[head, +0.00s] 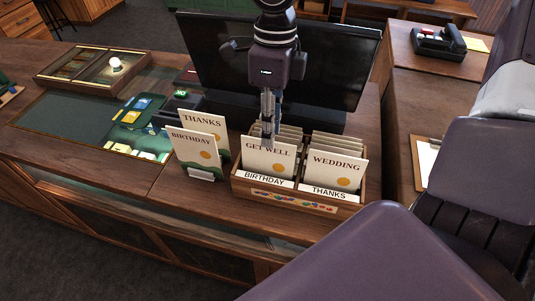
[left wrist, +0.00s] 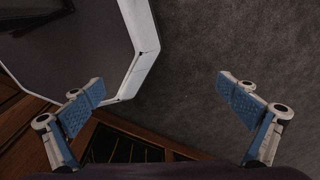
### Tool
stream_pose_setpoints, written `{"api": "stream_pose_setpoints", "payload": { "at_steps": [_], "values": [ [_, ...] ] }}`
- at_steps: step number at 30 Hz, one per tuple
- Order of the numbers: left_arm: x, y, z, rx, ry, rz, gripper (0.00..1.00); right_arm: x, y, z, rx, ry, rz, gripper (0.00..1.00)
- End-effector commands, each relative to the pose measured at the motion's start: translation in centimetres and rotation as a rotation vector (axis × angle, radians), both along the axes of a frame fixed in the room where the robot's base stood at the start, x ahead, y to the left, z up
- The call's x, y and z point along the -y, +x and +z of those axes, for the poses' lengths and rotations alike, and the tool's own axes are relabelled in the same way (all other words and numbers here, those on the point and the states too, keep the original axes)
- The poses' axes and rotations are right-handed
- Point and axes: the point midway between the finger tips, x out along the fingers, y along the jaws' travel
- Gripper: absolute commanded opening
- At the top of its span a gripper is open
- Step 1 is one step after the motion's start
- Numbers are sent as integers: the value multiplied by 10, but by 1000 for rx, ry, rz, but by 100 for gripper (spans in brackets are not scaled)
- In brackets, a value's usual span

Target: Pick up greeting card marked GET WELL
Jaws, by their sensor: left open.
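The cream GET WELL card (head: 257,162) stands upright at the front of the left compartment of a wooden card box (head: 285,200), above a label reading BIRTHDAY.
A WEDDING card (head: 334,170) stands in the right compartment, with more cards behind. A dark monitor (head: 335,75) rises behind. A glass-topped case (head: 90,68) sits at the back left.

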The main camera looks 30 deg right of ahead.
Motion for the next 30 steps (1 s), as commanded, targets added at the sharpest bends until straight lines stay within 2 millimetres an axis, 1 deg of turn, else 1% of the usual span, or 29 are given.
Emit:
{"api": "stream_pose_setpoints", "payload": {
  "at_steps": [1, 3, 7, 10, 13, 19, 25, 26, 30],
  "values": [
    [0, 1, 8, 2, 0, 0, 100, -1, -1, -3, -7, 1, 1, 24],
    [0, 4, 15, 6, 0, 0, 100, -2, 1, -12, -7, 1, 0, 24],
    [1, 12, 22, 19, -2, 0, 100, -3, 2, -29, -5, 1, -1, 24],
    [2, 20, 25, 30, -3, 0, 100, -4, 2, -39, -3, 2, -1, 24],
    [3, 24, 26, 36, -5, 0, 100, -4, 2, -43, -1, 3, -2, 24],
    [4, 21, 25, 30, -7, 0, 100, -4, 2, -44, 0, 3, -2, 24],
    [4, 14, 24, 21, -6, 1, 100, -4, 2, -43, 0, 3, -2, 2],
    [4, 14, 24, 20, -6, 1, 100, -4, 2, -43, 0, 3, -2, 0],
    [5, 13, 24, 20, -6, 0, 100, -4, 2, -43, 1, 2, -2, 0]
  ]
}}
